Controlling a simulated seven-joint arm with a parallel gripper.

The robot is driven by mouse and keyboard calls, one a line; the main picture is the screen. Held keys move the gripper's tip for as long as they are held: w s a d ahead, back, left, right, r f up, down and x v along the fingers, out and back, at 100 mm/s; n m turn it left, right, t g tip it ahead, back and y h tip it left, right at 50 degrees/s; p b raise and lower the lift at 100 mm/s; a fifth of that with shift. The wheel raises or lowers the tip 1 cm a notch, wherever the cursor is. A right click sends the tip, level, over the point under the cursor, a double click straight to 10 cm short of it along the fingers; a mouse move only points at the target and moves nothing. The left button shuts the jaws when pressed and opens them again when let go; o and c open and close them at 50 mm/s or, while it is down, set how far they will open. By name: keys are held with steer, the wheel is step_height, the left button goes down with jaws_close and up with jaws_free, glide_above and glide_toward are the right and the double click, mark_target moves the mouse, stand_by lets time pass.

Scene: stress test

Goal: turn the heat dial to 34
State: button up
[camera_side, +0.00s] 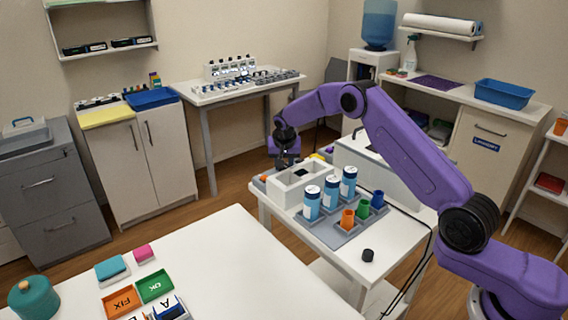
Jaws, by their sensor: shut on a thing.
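My gripper (286,163) is small in the side view, pointing down at the far left part of a white cart. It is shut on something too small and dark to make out. Just in front of it stands a white block (304,186) with a dark slot in its top. No heat dial, scale or number can be read in this view. If a dial is at the gripper, the gripper and block hide it.
A grey rack (330,234) on the cart (382,271) holds blue-labelled bottles (312,203) and coloured cups (347,220). A black cap (368,255) lies at the front. A pale box-shaped machine (394,178) stands behind my arm. A white table (230,270) is at front left.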

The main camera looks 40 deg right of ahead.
steer(key=shift+d+f, duration=0.1)
stand_by(0.3)
steer(key=o, duration=1)
steer(key=shift+s, duration=0.1)
